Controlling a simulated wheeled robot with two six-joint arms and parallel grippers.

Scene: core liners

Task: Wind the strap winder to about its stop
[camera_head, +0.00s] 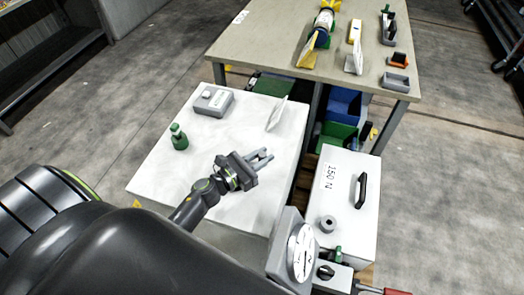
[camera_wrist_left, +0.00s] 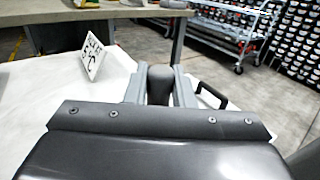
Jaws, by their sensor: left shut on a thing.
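My left gripper (camera_head: 262,159) reaches over the white-topped bench from the lower left. In the left wrist view its two grey fingers (camera_wrist_left: 160,90) are shut on a dark rounded knob (camera_wrist_left: 160,84), one finger on each side. I take the knob for the strap winder's crank handle, but the winder's body cannot be made out. A grey box with a white round dial (camera_head: 301,252) stands at the lower right of the gripper in the head view; I cannot tell whether it belongs to the winder. My right gripper is not in view.
The white bench top (camera_head: 165,180) holds a green bottle (camera_head: 179,137), a grey box (camera_head: 213,100) and a tilted white card (camera_head: 277,114). A white "150 N" box (camera_head: 343,205) with a black handle (camera_head: 361,191) stands to the right. A beige table (camera_head: 270,35) with tools is behind.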

